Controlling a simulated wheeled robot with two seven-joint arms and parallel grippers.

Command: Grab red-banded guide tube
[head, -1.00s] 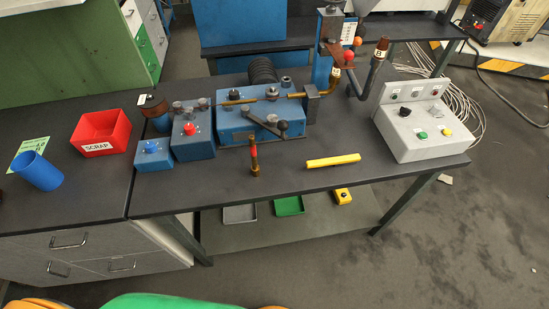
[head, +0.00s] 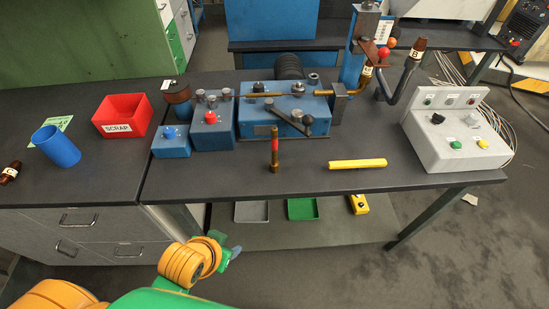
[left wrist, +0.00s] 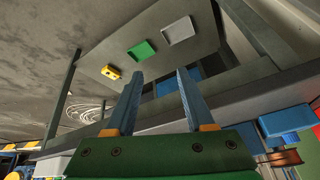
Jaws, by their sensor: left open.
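The red-banded guide tube (head: 275,150) stands upright near the front edge of the dark workbench (head: 230,180), in front of the blue bending machine. It is a slim brass-brown tube with a red band on its upper part. My left gripper (head: 236,252) is in front of and below the bench edge, to the lower left of the tube and apart from it. In the left wrist view the two blue fingers (left wrist: 160,100) are spread with nothing between them. I cannot make out the tube in that view. My right gripper is not in view.
A yellow bar (head: 357,164) lies right of the tube, with a grey control box (head: 450,145) beyond. The blue machine (head: 285,110) stands behind. A red scrap bin (head: 122,117) and blue cup (head: 57,147) stand left. Below is a shelf with a green tray (head: 302,209).

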